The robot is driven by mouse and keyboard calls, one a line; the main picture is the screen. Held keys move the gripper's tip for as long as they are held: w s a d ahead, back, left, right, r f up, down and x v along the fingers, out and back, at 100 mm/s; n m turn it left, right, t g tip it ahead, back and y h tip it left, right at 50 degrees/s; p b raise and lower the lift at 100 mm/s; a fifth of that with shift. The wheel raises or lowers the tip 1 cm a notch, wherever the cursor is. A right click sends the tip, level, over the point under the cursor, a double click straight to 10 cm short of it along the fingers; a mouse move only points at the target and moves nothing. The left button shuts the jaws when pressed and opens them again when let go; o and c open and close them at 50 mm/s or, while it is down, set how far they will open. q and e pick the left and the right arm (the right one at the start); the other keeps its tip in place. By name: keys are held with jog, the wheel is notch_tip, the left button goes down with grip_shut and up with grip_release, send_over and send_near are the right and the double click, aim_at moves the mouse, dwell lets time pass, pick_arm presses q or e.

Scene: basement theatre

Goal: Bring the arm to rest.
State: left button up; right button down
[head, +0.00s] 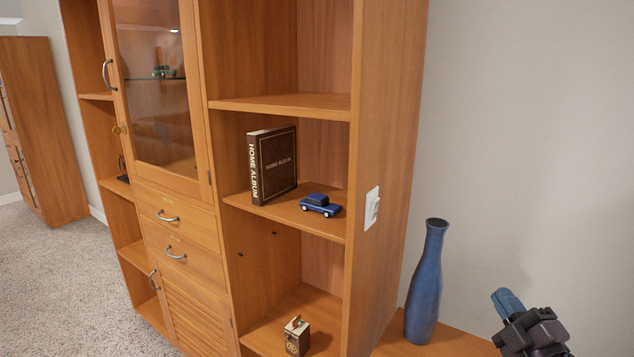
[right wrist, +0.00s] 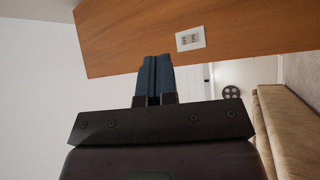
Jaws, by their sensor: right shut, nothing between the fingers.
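My right gripper (head: 507,302) shows at the lower right of the head view, to the right of the blue vase. Its blue fingers are together and nothing is between them. In the right wrist view the shut fingers (right wrist: 155,75) point toward the wooden side panel with the light switch. My left gripper is not in view.
A tall blue vase (head: 425,285) stands on a low wooden surface (head: 445,343) beside the cabinet (head: 385,150). A light switch (head: 371,208) is on the cabinet's side. A brown album (head: 272,165) and blue toy car (head: 320,205) share a shelf. Carpet at left is clear.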

jog(key=s+a+f+m+g+h, duration=0.1)
jog(key=s+f+m+g, duration=0.2)
jog(key=f, duration=0.4)
jog(key=s+f+m+g+h, duration=0.1)
jog(key=s+f+m+h, duration=0.15)
jog(key=f+m, duration=0.3)
jog(key=s+a+f+m+g+h, duration=0.1)
jog(key=s+f+m+g, duration=0.2)
jog(key=f, duration=0.4)
jog(key=s+a+f+m+g, duration=0.1)
jog(key=s+f+m, duration=0.1)
jog(key=s+f, duration=0.3)
jog(key=s+a+f+m+g, duration=0.2)
jog(key=s+f, duration=0.4)
jog(key=s, duration=0.5)
jog(key=shift+s+a, duration=0.2)
